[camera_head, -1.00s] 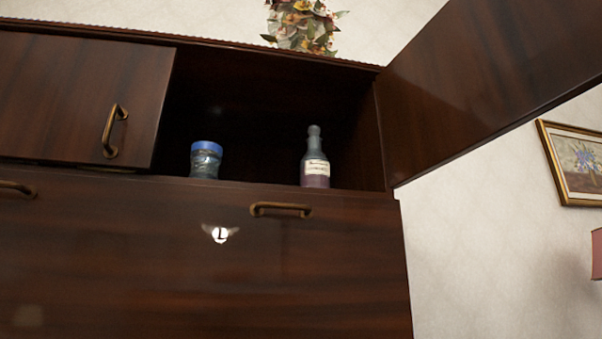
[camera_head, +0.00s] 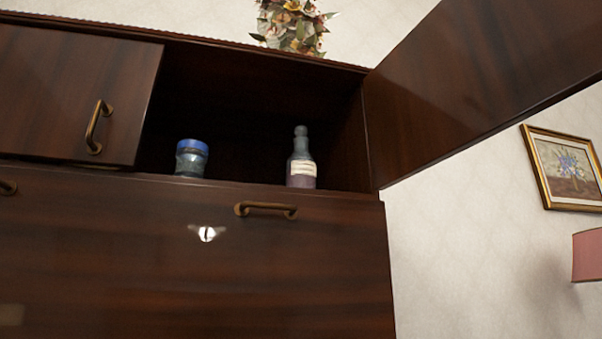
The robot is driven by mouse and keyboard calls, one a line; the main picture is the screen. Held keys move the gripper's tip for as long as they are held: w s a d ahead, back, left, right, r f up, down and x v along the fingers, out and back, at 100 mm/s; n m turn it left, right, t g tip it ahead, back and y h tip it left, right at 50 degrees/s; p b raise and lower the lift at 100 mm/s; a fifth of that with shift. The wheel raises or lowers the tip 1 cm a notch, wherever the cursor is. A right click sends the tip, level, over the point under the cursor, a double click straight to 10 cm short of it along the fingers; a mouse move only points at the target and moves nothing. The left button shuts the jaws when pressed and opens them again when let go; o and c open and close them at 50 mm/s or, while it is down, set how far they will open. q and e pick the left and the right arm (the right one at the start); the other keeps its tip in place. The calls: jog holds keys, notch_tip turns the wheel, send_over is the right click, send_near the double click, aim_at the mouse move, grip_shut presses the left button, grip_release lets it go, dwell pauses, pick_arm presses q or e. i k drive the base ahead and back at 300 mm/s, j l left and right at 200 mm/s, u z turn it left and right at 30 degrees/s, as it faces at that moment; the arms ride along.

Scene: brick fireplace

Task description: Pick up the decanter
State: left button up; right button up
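A glass bottle with a stopper and a pale label (camera_head: 302,168), which looks like the decanter, stands upright in the open upper compartment of a dark wooden cabinet (camera_head: 200,270). It is near the compartment's right side, and its lower part looks purplish. Its base is partly hidden by the shelf's front edge. Neither of my grippers shows in the head view.
A blue-lidded jar (camera_head: 191,158) stands left of the bottle. The compartment's door (camera_head: 470,90) is swung open at the right; a shut door (camera_head: 75,90) is at the left. A drawer handle (camera_head: 266,209) protrudes below. A flower arrangement (camera_head: 292,27) sits on top.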

aim_at(300, 167)
jog(key=k, duration=0.1)
jog(key=k+l, duration=0.15)
jog(key=l, duration=0.15)
jog(key=k+l, duration=0.15)
jog(key=l, duration=0.15)
jog(key=k+l, duration=0.2)
jog(key=l, duration=0.15)
